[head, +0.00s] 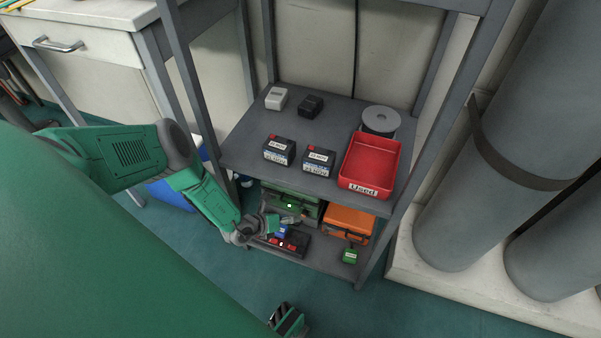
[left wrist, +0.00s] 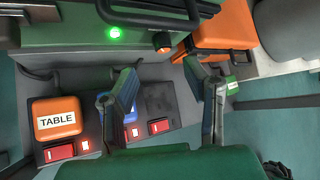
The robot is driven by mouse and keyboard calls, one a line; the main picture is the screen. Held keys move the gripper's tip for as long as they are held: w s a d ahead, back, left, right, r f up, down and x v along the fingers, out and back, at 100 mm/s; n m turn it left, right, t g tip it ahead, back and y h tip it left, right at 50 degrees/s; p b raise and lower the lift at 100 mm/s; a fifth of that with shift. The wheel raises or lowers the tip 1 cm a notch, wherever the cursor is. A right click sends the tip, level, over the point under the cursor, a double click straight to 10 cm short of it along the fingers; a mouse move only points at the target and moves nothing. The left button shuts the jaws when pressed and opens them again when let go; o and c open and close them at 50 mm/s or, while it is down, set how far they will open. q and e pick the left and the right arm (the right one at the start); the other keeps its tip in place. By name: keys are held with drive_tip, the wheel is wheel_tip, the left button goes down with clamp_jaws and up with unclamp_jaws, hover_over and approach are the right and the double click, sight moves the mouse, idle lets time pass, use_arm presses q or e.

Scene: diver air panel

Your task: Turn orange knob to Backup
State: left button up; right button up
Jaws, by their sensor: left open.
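The orange knob (left wrist: 162,41) is on the front of a green unit (left wrist: 60,32), right of a lit green lamp (left wrist: 114,33), in the left wrist view. Its setting marks cannot be read. My left gripper (left wrist: 166,95) is open, with its two fingers spread below the knob and apart from it. In the head view my left gripper (head: 272,226) is in front of the green unit (head: 292,203) on the lower shelf; the knob cannot be made out there. A green and black part at the bottom edge (head: 288,320) may be my right gripper; its jaws are unclear.
A dark charger (left wrist: 110,143) with red switches, an orange block marked TABLE (left wrist: 57,118) and a blue block (left wrist: 130,110) lies below the unit. An orange case (head: 349,222) stands to the right. The upper shelf (head: 235,150) holds batteries and a red tray (head: 372,160).

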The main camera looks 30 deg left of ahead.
sight(302, 215)
use_arm(q)
drive_tip(key=b+x, duration=0.2)
drive_tip(key=x, duration=0.3)
drive_tip(key=shift+s+d, duration=0.1)
drive_tip(key=shift+w+d+f+b, duration=0.15)
drive_tip(key=shift+w+d+b, duration=0.1)
drive_tip(key=shift+w+b, duration=0.3)
drive_tip(key=shift+a, duration=0.15)
drive_tip(key=shift+c, duration=0.9)
drive_tip(key=c, duration=0.6)
clamp_jaws()
